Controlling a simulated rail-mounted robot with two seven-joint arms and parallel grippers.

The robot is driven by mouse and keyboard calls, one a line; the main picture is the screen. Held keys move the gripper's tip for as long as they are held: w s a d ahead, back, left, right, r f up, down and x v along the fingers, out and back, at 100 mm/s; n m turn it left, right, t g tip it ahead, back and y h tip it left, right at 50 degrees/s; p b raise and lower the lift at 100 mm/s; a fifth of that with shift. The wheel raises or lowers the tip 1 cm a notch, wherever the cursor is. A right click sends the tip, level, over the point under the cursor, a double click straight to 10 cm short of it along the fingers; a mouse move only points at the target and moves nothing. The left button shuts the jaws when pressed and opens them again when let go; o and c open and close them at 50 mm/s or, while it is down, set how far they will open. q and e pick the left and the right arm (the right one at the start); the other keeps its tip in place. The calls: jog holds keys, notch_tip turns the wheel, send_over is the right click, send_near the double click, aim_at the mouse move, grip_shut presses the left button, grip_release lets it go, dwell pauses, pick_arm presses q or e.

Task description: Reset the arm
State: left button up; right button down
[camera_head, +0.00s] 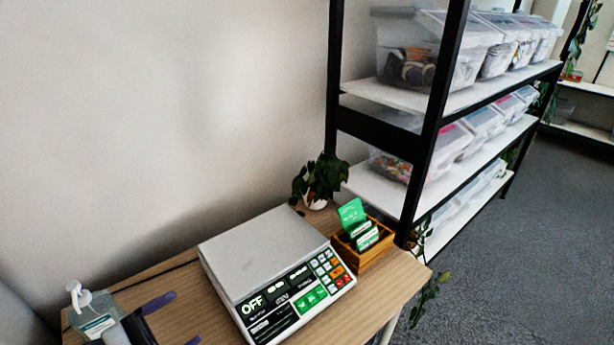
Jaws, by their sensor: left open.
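My left gripper (186,316) is at the bottom left, over the wooden table (386,299). It is dark with two purple fingers, which stand apart with nothing visible between them. The lower part of the gripper is cut off by the picture's bottom edge. It is to the left of the scale and close to the pump bottle. My right gripper does not show.
A scale (262,254) with "OFF" on its display stands mid-table. A pump bottle (97,320) stands at the left. A black-framed shelf (424,160) holds lidded bins.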

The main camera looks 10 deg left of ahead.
pick_arm(q)
jog(key=w+a+r+n+t+y, duration=0.1)
jog(key=a+r+n+t+y, duration=0.3)
jog(key=n, duration=0.6)
jog(key=w+a+r+n+t+y, duration=0.1)
jog(key=w+n+t+y, duration=0.1)
jog(key=n+y, duration=0.6)
jog(key=w+a+r+n+t+y, duration=0.1)
jog(key=a+r+n+t+y, duration=0.2)
jog(key=n, duration=0.9)
jog(key=s+d+f+n+g+y+p, duration=0.1)
jog(key=s+f+n+g, duration=0.1)
jog(key=f+n+g, duration=0.5)
jog(key=s+d+f+n+g+y+p, duration=0.15)
jog(key=f+n+g, duration=0.25)
jog(key=f+n, duration=0.4)
jog(key=s+d+f+n+g+h+p, duration=0.2)
jog(key=s+d+f+g, duration=0.2)
jog(key=s+f, duration=0.6)
jog(key=s+d+f+n+g+h+p, duration=0.15)
jog(key=s+d+f+g, duration=0.4)
jog(key=s, duration=0.75)
notch_tip(320, 180, up, 36)
jog(key=w+a+t+p, duration=0.1)
jog(key=p, duration=3.6)
jog(key=shift+a+r+n+h, duration=0.15)
jog(key=shift+n+h, duration=0.15)
jog(key=shift+n, duration=0.05)
jog(key=shift+w+t, duration=0.1)
jog(key=shift+t, duration=0.15)
